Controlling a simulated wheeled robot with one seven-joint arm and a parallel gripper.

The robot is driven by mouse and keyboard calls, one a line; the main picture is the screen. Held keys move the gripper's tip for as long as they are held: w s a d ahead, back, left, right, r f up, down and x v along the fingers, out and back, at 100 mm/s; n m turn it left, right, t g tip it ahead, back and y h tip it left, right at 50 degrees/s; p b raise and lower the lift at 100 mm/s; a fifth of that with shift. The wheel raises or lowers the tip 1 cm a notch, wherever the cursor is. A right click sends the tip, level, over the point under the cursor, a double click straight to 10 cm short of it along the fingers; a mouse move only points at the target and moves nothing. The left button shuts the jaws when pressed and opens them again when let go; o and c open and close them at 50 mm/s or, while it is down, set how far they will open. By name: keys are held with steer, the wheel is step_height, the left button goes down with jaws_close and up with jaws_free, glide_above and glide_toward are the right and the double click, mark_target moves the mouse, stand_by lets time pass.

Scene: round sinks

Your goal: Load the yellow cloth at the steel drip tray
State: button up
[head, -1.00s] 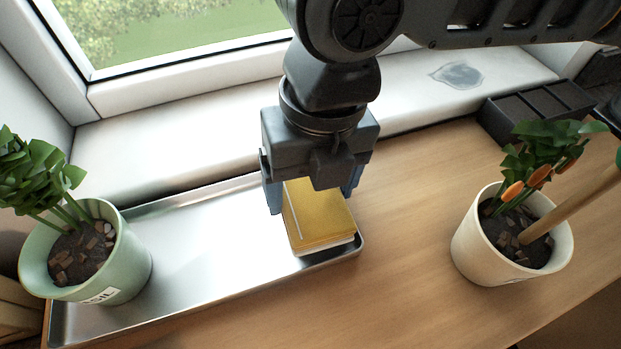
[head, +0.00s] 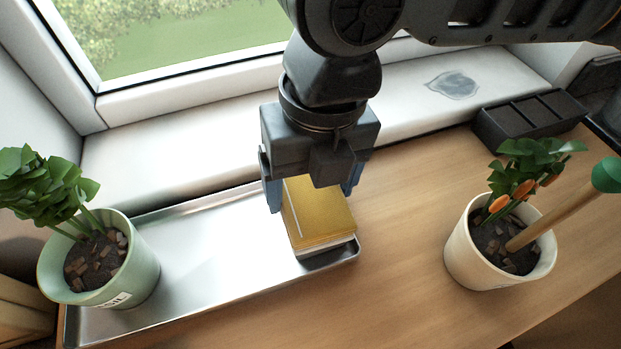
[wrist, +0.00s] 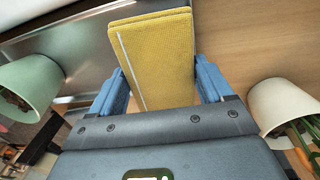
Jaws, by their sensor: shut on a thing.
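The yellow cloth (head: 322,216) is a folded, boxy stack with a pale stripe. In the head view it is at the right end of the steel drip tray (head: 215,255); I cannot tell whether it rests on the tray or hangs just above it. My gripper (head: 314,192) points down over the cloth with its blue fingers on either side, shut on it. In the wrist view the cloth (wrist: 158,60) shows between the fingers, and part of the tray (wrist: 75,45) lies behind it. The cloth's upper end is hidden by my gripper in the head view.
A green pot with a leafy plant (head: 130,268) stands at the tray's left end. A cream pot (head: 478,262) with a plant and a wooden-handled tool stands on the right. A dark divided box (head: 528,122) sits behind it. Bare wooden counter (head: 400,225) lies between tray and cream pot.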

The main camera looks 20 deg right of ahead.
mark_target(308, 190)
steer(key=shift+r+p, duration=1.55)
steer(key=shift+r, duration=0.6)
